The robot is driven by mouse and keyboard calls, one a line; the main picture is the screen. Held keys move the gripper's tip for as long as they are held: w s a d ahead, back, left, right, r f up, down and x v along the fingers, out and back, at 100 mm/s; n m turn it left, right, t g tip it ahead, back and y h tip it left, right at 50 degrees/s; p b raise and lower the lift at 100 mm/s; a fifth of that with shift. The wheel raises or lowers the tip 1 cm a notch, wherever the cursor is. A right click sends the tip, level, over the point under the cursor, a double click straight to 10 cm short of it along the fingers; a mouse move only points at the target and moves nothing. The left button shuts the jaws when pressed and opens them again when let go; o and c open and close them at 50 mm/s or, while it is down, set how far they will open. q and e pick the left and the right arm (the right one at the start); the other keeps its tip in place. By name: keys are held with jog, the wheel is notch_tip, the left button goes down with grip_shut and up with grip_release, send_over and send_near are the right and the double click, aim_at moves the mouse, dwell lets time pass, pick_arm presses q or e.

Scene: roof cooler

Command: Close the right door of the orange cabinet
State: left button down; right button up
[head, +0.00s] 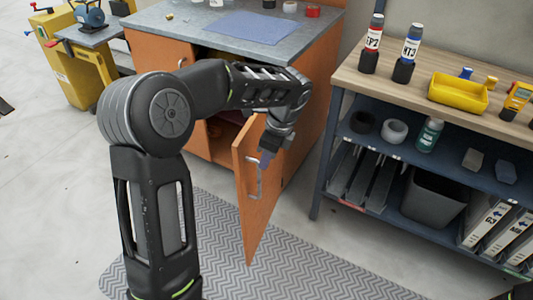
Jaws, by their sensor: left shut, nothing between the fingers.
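The orange cabinet (312,105) stands at the upper middle under a grey worktop. Its right door (256,215) is swung open toward me, with a metal handle (257,185) on its face. My left arm reaches across the cabinet front. My left gripper (265,160) is shut and empty, at the upper part of the open door near the handle; I cannot tell if it touches. The arm hides much of the cabinet front and part of its opening. Another orange front panel (160,55) shows left of the arm. My right gripper is not in view.
A shelf unit with a wooden top (400,92) stands to the right, holding bottles, a yellow tray (458,93) and a grey bin (407,197). A zigzag-patterned mat (310,265) lies on the floor before the cabinet. A yellow machine (75,70) stands at the left.

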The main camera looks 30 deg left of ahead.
aim_at(247, 168)
pick_arm(q)
jog(key=a+f, duration=0.3)
jog(key=s+a+f, duration=0.1)
jog(key=a+f, duration=0.1)
jog(key=shift+a+f, duration=0.15)
jog(key=shift+f, duration=0.05)
jog(key=shift+a, duration=0.1)
